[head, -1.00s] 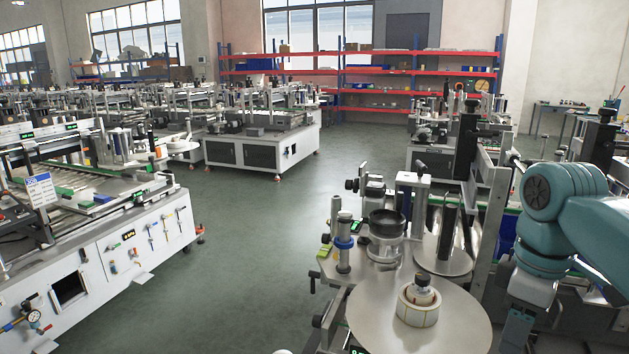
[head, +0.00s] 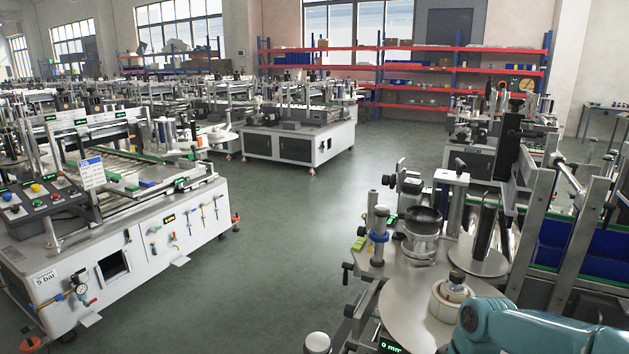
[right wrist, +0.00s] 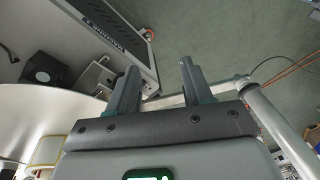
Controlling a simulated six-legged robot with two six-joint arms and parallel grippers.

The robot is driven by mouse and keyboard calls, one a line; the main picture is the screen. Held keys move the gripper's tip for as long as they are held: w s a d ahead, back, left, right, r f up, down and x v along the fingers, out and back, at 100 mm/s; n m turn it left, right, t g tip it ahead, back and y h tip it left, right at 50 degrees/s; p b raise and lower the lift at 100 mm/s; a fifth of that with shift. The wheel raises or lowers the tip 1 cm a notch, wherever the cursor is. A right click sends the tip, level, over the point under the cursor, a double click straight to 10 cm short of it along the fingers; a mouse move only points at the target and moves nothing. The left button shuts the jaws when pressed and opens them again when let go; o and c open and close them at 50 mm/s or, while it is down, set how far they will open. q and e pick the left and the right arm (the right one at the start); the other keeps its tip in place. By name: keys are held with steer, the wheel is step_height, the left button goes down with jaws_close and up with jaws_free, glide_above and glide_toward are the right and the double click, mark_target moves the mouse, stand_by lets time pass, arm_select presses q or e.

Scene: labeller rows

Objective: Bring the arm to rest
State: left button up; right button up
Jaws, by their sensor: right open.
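My right arm (head: 530,330), teal, shows at the bottom right of the head view, low beside the labeller's round plate. Its gripper is outside that view. In the right wrist view my right gripper (right wrist: 158,88) is open, with two dark fingers apart and nothing between them. Grey-green floor shows beyond the fingers. My left arm and left gripper are in neither view.
A round metal plate (head: 405,307) with a white label roll (head: 451,297) stands close to my arm. A white labeller (head: 130,250) stands at the left. Open floor (head: 280,260) lies between the rows. A rail (right wrist: 270,120) passes right of the gripper.

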steer(key=s+a+f+m+y, duration=0.1)
steer(key=s+a+f, duration=0.15)
steer(key=f, duration=0.45)
steer(key=s+a+f+m, duration=0.1)
steer(key=a+f, duration=0.3)
steer(key=f, duration=0.4)
steer(key=s+a+f+m, duration=0.3)
steer(key=s+f, duration=0.2)
steer(key=s, duration=0.3)
steer(key=s+a+f+m+y, duration=0.1)
steer(key=s+a+f+m, duration=0.2)
steer(key=s+f, duration=0.2)
steer(key=s, duration=0.3)
steer(key=shift+f, duration=0.25)
steer(key=shift+s+a, duration=0.1)
